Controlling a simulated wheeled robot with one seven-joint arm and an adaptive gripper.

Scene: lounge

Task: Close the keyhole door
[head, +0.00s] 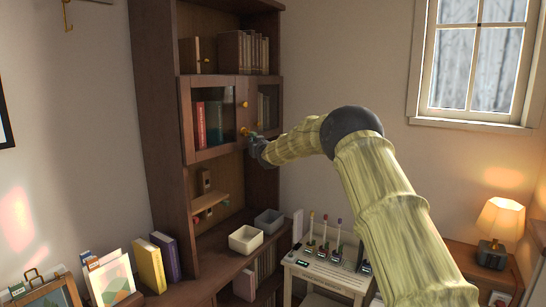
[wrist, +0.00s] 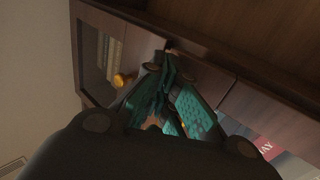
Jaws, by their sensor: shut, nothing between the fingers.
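A brown wooden bookcase has a pair of glass-paned doors at mid height. The left door (head: 187,129) has a red and a dark green book behind its glass. The narrower-looking right door (head: 256,81) has a round brass knob (head: 244,104), also seen in the wrist view (wrist: 122,80). A second small yellow piece (head: 243,131) shows just beside my gripper. I cannot make out a keyhole. My gripper (head: 251,137) is shut and empty at the lower part of the doors, near where they meet. In the wrist view its teal fingers (wrist: 167,72) point at the door fronts; contact is unclear.
Open shelves with books (head: 243,52) are above the doors. Below are a small shelf (head: 210,202), a cream bin (head: 245,239) and a grey bin (head: 269,220). A white table (head: 325,278) with upright tools and a lit lamp (head: 501,220) stand to the right.

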